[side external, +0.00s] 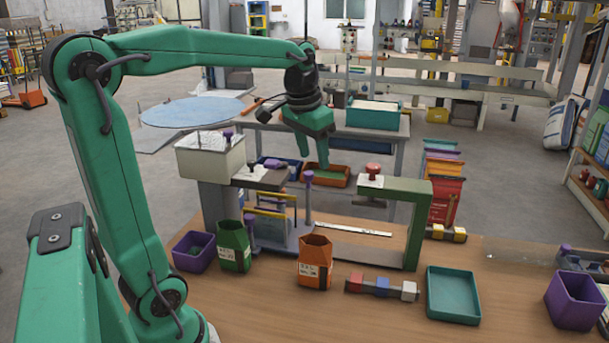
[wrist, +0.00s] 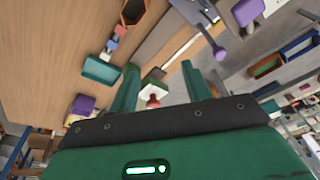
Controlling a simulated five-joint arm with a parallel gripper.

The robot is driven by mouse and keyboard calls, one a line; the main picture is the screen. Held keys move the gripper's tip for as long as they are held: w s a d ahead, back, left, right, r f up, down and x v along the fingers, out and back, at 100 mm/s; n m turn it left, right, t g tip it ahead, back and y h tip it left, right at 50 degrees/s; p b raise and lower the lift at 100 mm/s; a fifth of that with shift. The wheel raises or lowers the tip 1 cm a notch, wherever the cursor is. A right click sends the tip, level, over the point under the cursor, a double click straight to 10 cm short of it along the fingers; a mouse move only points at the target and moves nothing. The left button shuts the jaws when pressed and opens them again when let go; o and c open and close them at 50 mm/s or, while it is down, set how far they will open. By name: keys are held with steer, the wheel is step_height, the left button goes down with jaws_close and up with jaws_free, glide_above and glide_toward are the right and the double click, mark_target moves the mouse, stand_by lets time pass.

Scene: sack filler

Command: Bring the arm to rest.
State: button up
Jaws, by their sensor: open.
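My green gripper (side external: 314,158) hangs in the air above the work table (side external: 235,305), over the sack filler station. Its fingers point down and stand apart with nothing between them. In the wrist view my gripper (wrist: 164,84) shows two green fingers spread apart. A red knob (wrist: 153,101) shows beyond and between them; in the side view the red knob (side external: 373,170) sits on the green frame (side external: 410,187), to the right of my gripper and apart from it.
On the table stand a green sack (side external: 235,250), an orange sack (side external: 314,265), purple bins (side external: 574,303), a teal tray (side external: 453,295) and a row of coloured blocks (side external: 382,287). A white-topped hopper box (side external: 211,158) stands left of my gripper. The table's front left is clear.

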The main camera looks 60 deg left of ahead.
steer(key=s+d+f+t, duration=0.1)
steer(key=s+d+f, duration=0.2)
steer(key=s+d, duration=0.2)
steer(key=s+d+f+m+t, duration=0.1)
steer(key=s+d+f+t, duration=0.1)
steer(key=s+d, duration=0.3)
steer(key=s, duration=0.3)
steer(key=shift+s+d+f+m+h, duration=0.2)
steer(key=shift+d+f+m+h, duration=0.1)
steer(key=shift+d+f+h, duration=0.1)
